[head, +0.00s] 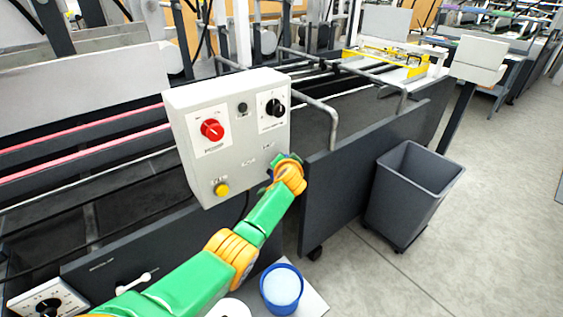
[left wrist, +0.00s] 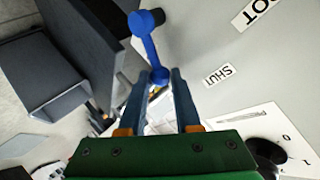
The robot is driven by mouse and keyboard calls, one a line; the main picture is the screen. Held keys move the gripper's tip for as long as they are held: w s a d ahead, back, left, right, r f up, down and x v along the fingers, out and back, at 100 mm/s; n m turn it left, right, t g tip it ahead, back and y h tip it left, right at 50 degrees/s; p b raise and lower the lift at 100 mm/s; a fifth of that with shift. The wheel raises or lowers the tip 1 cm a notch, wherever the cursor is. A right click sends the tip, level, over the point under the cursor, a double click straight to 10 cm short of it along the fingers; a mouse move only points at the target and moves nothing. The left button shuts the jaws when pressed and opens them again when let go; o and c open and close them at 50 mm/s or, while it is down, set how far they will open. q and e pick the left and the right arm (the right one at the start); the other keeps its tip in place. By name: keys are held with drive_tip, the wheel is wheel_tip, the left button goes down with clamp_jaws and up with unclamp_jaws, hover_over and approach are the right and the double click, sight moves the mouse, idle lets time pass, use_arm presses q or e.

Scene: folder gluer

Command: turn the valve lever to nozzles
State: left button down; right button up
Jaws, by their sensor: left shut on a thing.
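The blue valve lever (left wrist: 149,46) shows in the left wrist view, with a round end at the top and its lower end between my fingers. It stands at the pale face of the control box (head: 240,112), beside the labels SHUT (left wrist: 218,76) and POT (left wrist: 251,15). My left gripper (left wrist: 161,84) is shut on the lever's lower end. In the head view my left gripper (head: 282,168) is at the box's lower right edge and hides most of the lever. A NOZZLES label cannot be read. My right gripper is not in view.
The box carries a red knob (head: 212,129), a black knob (head: 275,107) and a yellow button (head: 222,190). A blue-rimmed pot (head: 282,287) stands below my left forearm. A grey bin (head: 411,190) stands on the floor to the right. Open floor lies beyond it.

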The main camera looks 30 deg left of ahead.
use_arm(q)
drive_tip(key=shift+w+d+f+g+b, duration=0.1)
drive_tip(key=shift+w+f+g+b, duration=0.15)
drive_tip(key=shift+g+b, duration=0.15)
drive_tip(key=shift+m, duration=0.3)
drive_tip(key=c, duration=1)
unclamp_jaws()
drive_tip(key=shift+o, duration=0.6)
drive_tip(key=shift+w, duration=0.15)
drive_tip(key=p+v, duration=0.3)
drive_tip(key=v, duration=0.4)
